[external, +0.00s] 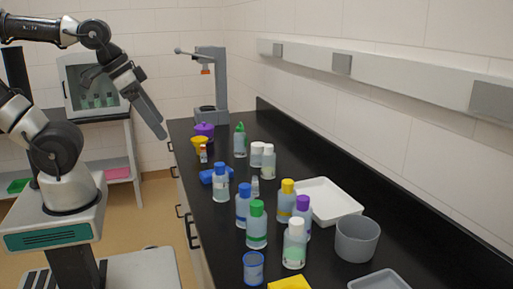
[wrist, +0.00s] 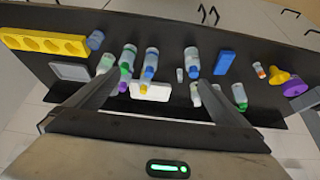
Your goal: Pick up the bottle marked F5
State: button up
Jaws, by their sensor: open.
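Several capped bottles stand on the black bench; no F5 mark is legible, so I cannot tell which bottle it is. In the external view they include two blue-capped bottles (external: 221,186) (external: 242,208), a green-capped bottle (external: 257,228), a white-capped bottle (external: 294,246), a yellow-capped bottle (external: 286,202) and a purple-capped bottle (external: 303,213). Two more white-capped bottles (external: 268,164) and a green-topped bottle (external: 240,141) stand farther back. My gripper (external: 161,133) is above the bench's left edge, apart from the bottles. In the wrist view, its fingers (wrist: 160,84) are spread and empty.
A white tray (external: 345,211), grey tub (external: 357,238), blue beaker (external: 253,268) and yellow rack (external: 289,283) crowd the near half. A grey stand (external: 221,85) rises at the far end.

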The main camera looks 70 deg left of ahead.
dwell(0.4)
jog(key=c, duration=0.8)
jog(key=shift+w, duration=0.1)
jog(key=n+g+b, duration=0.2)
jog(key=n+g, duration=0.4)
jog(key=n, duration=2.2)
send_over(220, 175)
jog(key=a, duration=0.2)
notch_tip(220, 175, down, 9)
jog(key=shift+n, duration=0.3)
jog(key=f, duration=1.1)
jog(key=shift+w+d+f, duration=0.1)
jog(key=shift+w+f, duration=0.15)
jog(key=shift+w, duration=0.1)
jog(key=shift+s+d+f, duration=0.1)
jog(key=shift+f, duration=1.3)
jog(key=shift+s+d+f, duration=0.1)
jog(key=shift+f, duration=1.3)
